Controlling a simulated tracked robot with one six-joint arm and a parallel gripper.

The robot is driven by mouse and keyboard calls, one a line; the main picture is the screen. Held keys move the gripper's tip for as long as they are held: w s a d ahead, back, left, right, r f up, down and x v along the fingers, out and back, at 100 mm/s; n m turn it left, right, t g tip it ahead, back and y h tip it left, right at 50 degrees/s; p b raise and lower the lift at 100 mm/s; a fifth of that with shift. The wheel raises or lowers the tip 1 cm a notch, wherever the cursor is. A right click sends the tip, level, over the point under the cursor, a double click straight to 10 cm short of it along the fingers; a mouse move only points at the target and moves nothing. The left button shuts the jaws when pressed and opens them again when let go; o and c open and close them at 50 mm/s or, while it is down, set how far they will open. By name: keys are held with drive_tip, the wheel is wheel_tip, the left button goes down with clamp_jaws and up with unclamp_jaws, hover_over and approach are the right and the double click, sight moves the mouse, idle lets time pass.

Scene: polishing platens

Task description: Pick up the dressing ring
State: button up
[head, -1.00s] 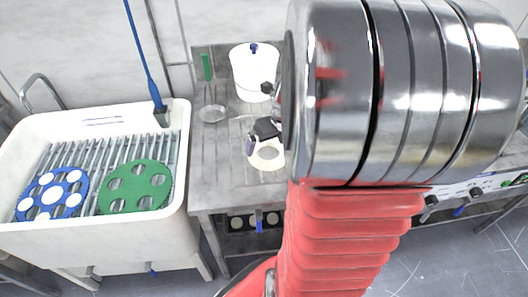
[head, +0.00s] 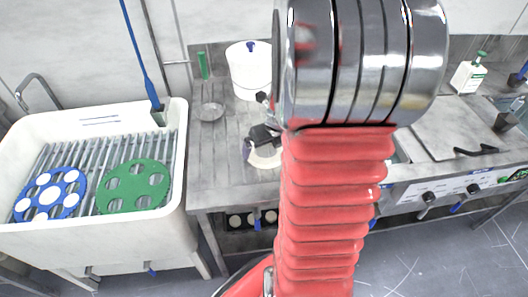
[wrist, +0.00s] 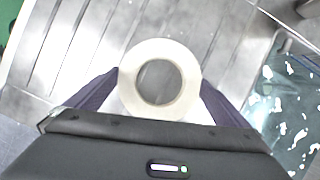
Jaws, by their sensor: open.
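The dressing ring is a thick white ring (wrist: 160,46) with a round open middle, lying flat on the grey grooved bench top. In the head view the ring (head: 261,161) is partly hidden behind my gripper (head: 258,142) and arm. In the wrist view my gripper (wrist: 160,80) is open, with one dark finger at the left side of the ring and one at the right. The near part of the ring lies between the fingers. I cannot tell whether either finger touches it.
A white sink (head: 178,150) at left holds a blue disc (head: 66,193) and a green disc (head: 125,200). A white bottle (head: 467,77) stands far right.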

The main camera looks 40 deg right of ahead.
drive_tip(key=shift+c, duration=0.5)
drive_tip(key=c, duration=1.1)
drive_tip(key=shift+r, duration=0.1)
wheel_tip(320, 180, up, 10)
drive_tip(key=shift+f, duration=0.1)
drive_tip(key=shift+w, duration=0.1)
idle(0.5)
